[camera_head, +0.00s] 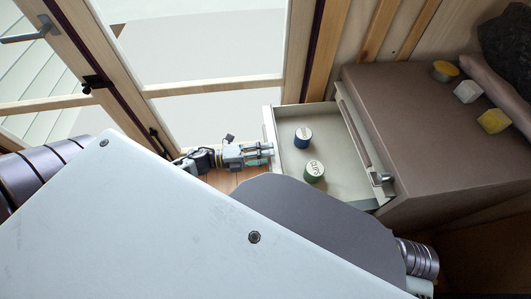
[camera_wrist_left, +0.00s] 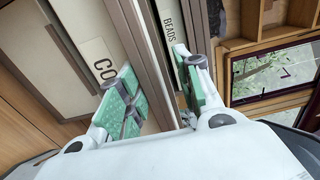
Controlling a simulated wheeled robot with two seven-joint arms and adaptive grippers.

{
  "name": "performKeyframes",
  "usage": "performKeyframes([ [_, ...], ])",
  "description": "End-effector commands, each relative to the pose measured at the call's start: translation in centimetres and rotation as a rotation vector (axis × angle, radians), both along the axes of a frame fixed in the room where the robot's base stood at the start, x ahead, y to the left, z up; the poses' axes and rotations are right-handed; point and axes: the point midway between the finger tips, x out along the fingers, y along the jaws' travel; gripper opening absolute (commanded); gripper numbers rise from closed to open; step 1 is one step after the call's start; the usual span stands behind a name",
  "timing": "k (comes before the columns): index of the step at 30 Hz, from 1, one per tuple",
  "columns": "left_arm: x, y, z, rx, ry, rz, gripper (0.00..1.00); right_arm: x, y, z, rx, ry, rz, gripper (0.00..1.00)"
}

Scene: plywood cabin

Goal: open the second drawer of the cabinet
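The brown cabinet (camera_head: 425,140) stands at the right in the head view. One of its drawers (camera_head: 330,133) is pulled out to the left, with its pale inside showing. My left gripper (camera_head: 268,151) is at the outer face of that drawer's front. In the left wrist view its two green-padded fingers (camera_wrist_left: 158,85) are spread apart, with pale and grey-brown front edges behind the gap. I see no handle clearly between them. Fronts labelled "CO…" (camera_wrist_left: 98,62) and "BEADS" (camera_wrist_left: 169,22) show there, the first label partly covered by a finger. My right gripper is out of view.
A blue can (camera_head: 303,138) and a green can (camera_head: 314,172) stand in the open drawer. A glazed wooden frame (camera_head: 215,85) lies behind my left gripper.

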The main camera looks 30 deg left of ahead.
Motion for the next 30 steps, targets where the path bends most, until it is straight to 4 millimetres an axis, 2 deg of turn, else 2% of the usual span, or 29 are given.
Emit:
performKeyframes([
  [20,-0.2,0.0,-0.4,0.004,0.005,0.000,0.29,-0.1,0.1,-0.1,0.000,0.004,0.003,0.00],
  [30,-1.2,1.3,-0.5,0.004,0.008,0.001,0.29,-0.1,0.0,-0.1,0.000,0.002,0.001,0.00],
])
